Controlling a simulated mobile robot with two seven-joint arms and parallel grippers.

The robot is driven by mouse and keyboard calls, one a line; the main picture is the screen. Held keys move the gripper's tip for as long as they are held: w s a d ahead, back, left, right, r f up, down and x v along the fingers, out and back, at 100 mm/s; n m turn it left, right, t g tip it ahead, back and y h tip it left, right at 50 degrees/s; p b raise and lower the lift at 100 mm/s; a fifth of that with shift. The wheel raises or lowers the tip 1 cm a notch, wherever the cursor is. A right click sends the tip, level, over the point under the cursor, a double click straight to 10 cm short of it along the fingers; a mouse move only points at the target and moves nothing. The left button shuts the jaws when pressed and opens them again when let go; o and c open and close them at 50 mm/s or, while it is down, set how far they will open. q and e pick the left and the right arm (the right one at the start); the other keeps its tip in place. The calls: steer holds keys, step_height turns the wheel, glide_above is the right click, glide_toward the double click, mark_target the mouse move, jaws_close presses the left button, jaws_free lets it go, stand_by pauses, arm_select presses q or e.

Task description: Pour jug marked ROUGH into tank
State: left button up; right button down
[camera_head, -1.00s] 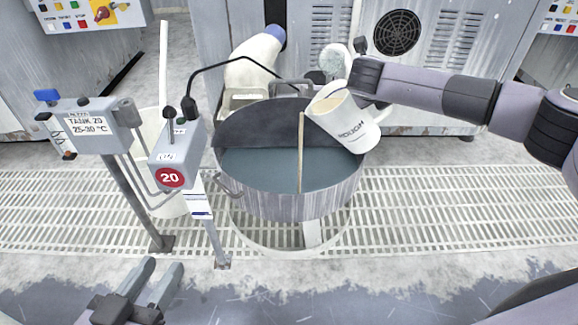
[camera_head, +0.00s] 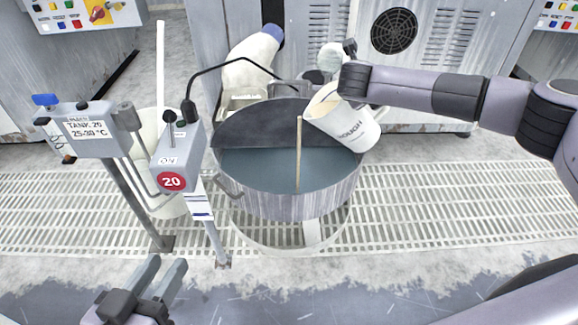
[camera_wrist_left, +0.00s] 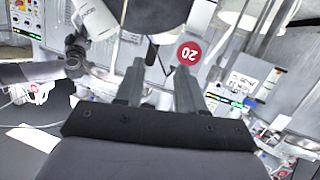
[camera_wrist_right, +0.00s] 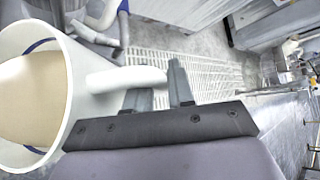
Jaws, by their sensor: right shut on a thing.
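The white jug marked ROUGH (camera_head: 346,127) is tilted with its mouth to the upper left, over the right rim of the grey tank (camera_head: 290,203). A cream-coloured content shows inside it; in the right wrist view the jug (camera_wrist_right: 75,100) is at the left with the cream surface near its lip. My right gripper (camera_wrist_right: 158,85) is shut on the jug's handle. My left gripper (camera_head: 165,275) is open and empty at the lower left, also in the left wrist view (camera_wrist_left: 160,80).
A control box with a red 20 sign (camera_head: 172,180) stands left of the tank. A sign reading TANK 20, 25-30 °C (camera_head: 88,128) is farther left. A white container with a blue cap (camera_head: 252,58) is behind the tank. Grating surrounds the tank.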

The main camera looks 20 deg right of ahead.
arm_select(q)
steer(key=shift+w+f+p, duration=0.1)
steer(key=shift+w+p, duration=0.2)
steer(key=shift+p, duration=0.05)
arm_select(e)
steer(key=shift+w+a+r, duration=0.15)
steer(key=shift+a+r, duration=0.05)
steer(key=shift+r, duration=0.2)
arm_select(q)
steer(key=shift+w+a+p, duration=0.1)
steer(key=shift+w+p, duration=0.1)
steer(key=shift+p, duration=0.1)
arm_select(e)
steer(key=shift+a+r+h, duration=0.1)
steer(key=shift+a+h, duration=0.05)
steer(key=shift+h, duration=0.15)
arm_select(q)
steer(key=shift+w+n+g, duration=0.15)
steer(key=shift+n+g, duration=0.25)
arm_select(e)
steer(key=shift+a, duration=0.1)
arm_select(q)
steer(key=shift+w+r+p, duration=0.2)
steer(key=shift+w+p, duration=0.2)
steer(key=shift+p, duration=0.1)
arm_select(e)
steer(key=shift+a+r+n+h, duration=0.15)
steer(key=shift+n+h, duration=0.15)
